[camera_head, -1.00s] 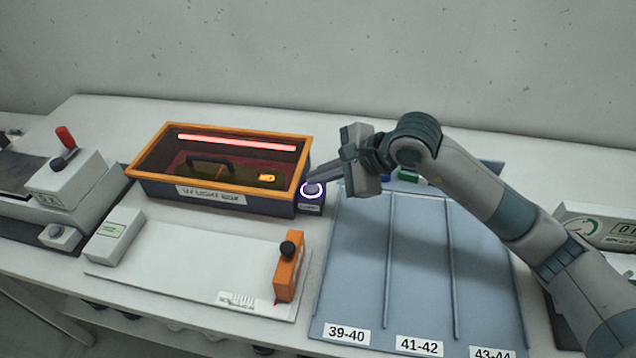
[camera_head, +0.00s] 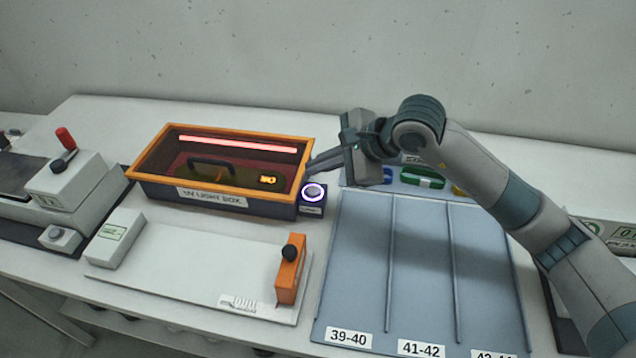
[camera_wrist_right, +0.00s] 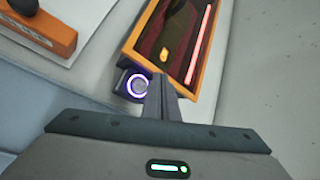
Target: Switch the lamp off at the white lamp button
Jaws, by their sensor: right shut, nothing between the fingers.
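The white lamp button (camera_head: 313,192) sits on a small dark block at the right front corner of the UV light box (camera_head: 215,199). Its ring glows violet-white, and it also shows in the right wrist view (camera_wrist_right: 137,86). Inside the orange-rimmed box a red lamp tube (camera_head: 238,143) is lit above a dark piece with a handle. My right gripper (camera_head: 310,165) is shut and empty. Its fingertips are above and behind the button, by the box's right rim; in the right wrist view the fingers (camera_wrist_right: 158,80) appear just beside the button. My left gripper is not in view.
A grey sloped rack (camera_head: 422,270) with size-labelled lanes lies right of the button. A white board with an orange clamp (camera_head: 290,270) is in front of the box. A white block (camera_head: 116,238) and a red-lever device (camera_head: 68,180) stand left.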

